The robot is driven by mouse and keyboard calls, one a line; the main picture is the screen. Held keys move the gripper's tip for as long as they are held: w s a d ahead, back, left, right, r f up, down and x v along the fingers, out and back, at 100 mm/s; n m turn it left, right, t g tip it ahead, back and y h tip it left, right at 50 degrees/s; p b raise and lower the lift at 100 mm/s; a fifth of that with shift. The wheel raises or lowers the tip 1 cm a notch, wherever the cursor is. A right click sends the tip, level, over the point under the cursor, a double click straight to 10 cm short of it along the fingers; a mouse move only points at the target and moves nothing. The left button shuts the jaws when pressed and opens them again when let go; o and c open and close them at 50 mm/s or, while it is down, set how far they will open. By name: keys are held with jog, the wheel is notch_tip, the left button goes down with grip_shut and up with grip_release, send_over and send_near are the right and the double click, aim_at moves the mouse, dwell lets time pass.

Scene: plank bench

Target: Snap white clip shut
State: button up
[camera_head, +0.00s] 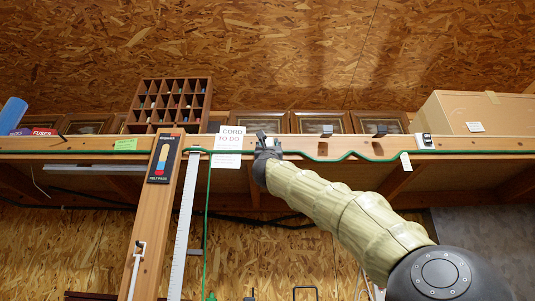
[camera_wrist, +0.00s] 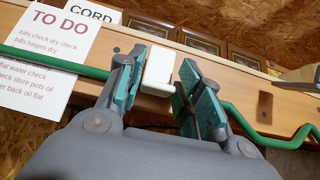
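The white clip (camera_wrist: 158,68) is on the wooden rail, between my fingertips in the wrist view. My gripper (camera_wrist: 162,75) is open around it, with one teal-padded finger on each side. The left finger is very close to the clip; I cannot tell whether either finger touches it. The green cord (camera_wrist: 55,62) runs along the rail and passes out of sight behind the fingers. In the head view my gripper (camera_head: 267,146) is at the rail and covers the clip.
A paper TO DO sign (camera_wrist: 50,45) hangs just left of my gripper. A wooden post (camera_head: 150,220) stands farther left. A pigeonhole rack (camera_head: 170,104) and cardboard box (camera_head: 475,112) stand above the rail (camera_head: 350,146).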

jog(key=shift+o, duration=0.9)
jog(key=shift+s+f, duration=0.1)
jog(key=shift+f, duration=0.1)
jog(key=v, duration=1.1)
jog(key=shift+s+f, duration=0.15)
jog(key=shift+s, duration=0.05)
dwell(0.4)
